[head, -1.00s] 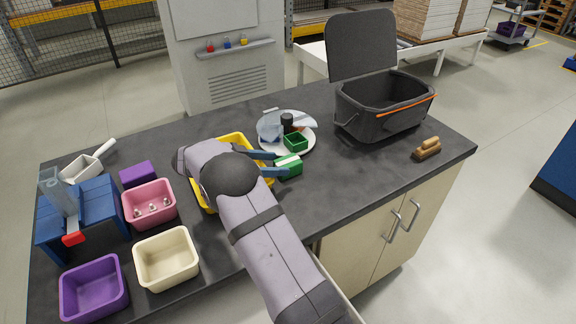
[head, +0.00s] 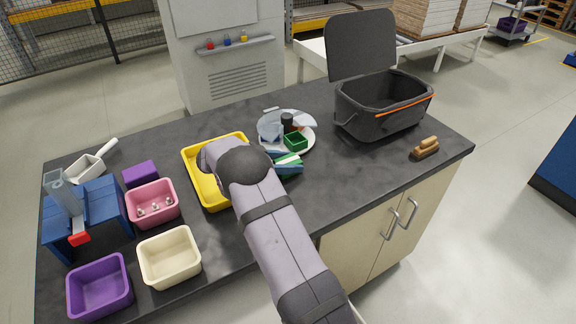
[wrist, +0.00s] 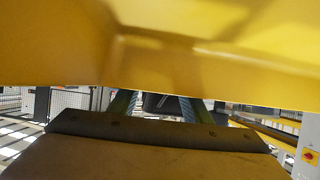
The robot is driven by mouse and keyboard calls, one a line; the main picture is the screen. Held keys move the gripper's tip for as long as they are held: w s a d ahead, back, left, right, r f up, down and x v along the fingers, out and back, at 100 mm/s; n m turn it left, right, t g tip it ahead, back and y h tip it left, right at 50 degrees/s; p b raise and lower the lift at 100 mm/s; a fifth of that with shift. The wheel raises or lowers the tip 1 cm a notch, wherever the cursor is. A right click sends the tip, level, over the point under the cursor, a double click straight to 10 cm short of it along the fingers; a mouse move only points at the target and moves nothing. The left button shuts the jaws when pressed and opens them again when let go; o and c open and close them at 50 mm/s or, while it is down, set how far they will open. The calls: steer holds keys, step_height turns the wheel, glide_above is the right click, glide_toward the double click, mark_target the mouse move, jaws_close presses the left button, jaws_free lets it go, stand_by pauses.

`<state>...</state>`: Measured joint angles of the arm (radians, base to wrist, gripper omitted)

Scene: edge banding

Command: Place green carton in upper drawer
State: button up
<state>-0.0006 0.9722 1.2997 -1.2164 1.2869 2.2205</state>
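The green carton (head: 289,162), green with a white band, is on the dark counter in front of the white plate in the head view. My gripper (head: 296,164) reaches it from the left, low over the counter. Its blue fingers lie along the far and near sides of the carton. I cannot tell whether they press on it. In the wrist view the fingers (wrist: 160,104) show only partly, and I cannot make out the carton. A pale edge low beside my arm may belong to a drawer (head: 354,312); my arm hides most of it.
A yellow bin (head: 197,187) sits under my wrist. The plate (head: 305,147) holds a small green box and other items. A black lidded basket (head: 375,122) and a brown brush (head: 425,148) are to the right. Pink, cream and purple bins are left. The counter's right front is clear.

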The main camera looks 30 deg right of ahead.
mark_target(288, 160)
steer(key=c, duration=0.6)
steer(key=shift+r, duration=0.15)
step_height(288, 160, up, 10)
steer(key=shift+f+b, duration=0.1)
steer(key=shift+b, duration=0.95)
